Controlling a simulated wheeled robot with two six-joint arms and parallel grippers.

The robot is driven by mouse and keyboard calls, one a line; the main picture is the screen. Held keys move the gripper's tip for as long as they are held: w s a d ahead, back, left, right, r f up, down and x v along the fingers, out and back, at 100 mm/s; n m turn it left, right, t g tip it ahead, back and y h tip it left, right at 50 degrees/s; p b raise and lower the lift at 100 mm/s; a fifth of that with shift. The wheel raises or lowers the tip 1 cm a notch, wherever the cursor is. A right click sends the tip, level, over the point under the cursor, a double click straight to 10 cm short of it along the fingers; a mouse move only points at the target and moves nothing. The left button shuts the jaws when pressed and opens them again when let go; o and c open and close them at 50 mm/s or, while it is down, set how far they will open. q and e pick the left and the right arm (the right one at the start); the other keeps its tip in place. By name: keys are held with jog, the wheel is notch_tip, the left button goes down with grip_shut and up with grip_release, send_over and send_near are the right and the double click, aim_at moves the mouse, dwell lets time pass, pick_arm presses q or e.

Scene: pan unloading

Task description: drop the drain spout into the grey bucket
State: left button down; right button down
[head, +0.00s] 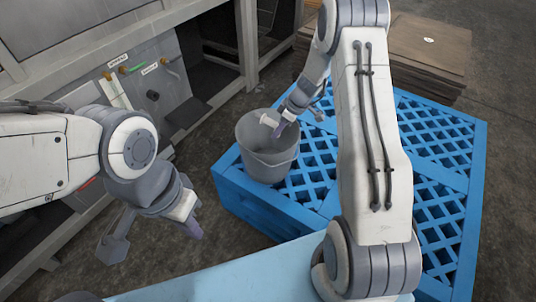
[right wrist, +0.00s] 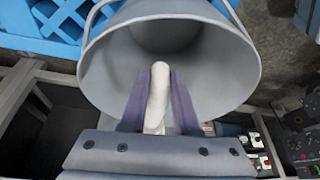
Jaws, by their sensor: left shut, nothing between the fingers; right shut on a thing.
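The grey bucket (head: 272,163) stands upright on the near left corner of the blue pallet. My right gripper (head: 279,129) is at the bucket's mouth, shut on the white drain spout (head: 267,120). In the right wrist view the spout (right wrist: 158,88) lies between the two purple fingers and points into the open bucket (right wrist: 105,62). The spout's far end shows; its gripped part is partly hidden by the fingers. I cannot tell how deep the spout is below the rim. My left gripper (head: 192,227) is shut and empty, to the left of the pallet and apart from the bucket.
The blue pallet (head: 445,180) has a slatted top with free room right of the bucket. Brown flat sheets (head: 430,45) are stacked behind it. A grey metal frame with a panel of valves (head: 140,68) stands at the left. A pale blue surface (head: 235,278) is at the front.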

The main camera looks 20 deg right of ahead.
jog(key=c, duration=0.6)
grip_release()
jog(key=p+v, duration=0.2)
jog(key=v, duration=0.8)
jog(key=shift+r, duration=0.25)
